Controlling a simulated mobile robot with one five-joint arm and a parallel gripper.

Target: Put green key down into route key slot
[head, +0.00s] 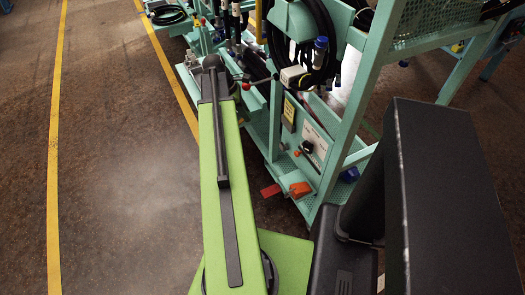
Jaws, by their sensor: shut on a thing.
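My arm's long green link reaches up the head view to a dark joint, and I cannot make out my gripper beyond it. No green key can be picked out. A pale panel (318,139) with a dark round knob (307,147) is on the lower part of the teal rack, right of my arm. I cannot tell whether the route key slot is on it. A yellow label (289,112) is just left of the panel.
The teal rack (351,115) stands close to the right of my arm, with black hoses (322,45) hanging in it. A red-orange part (300,189) sits low on its front. Open brown floor (125,165) with yellow lines (56,150) lies to the left.

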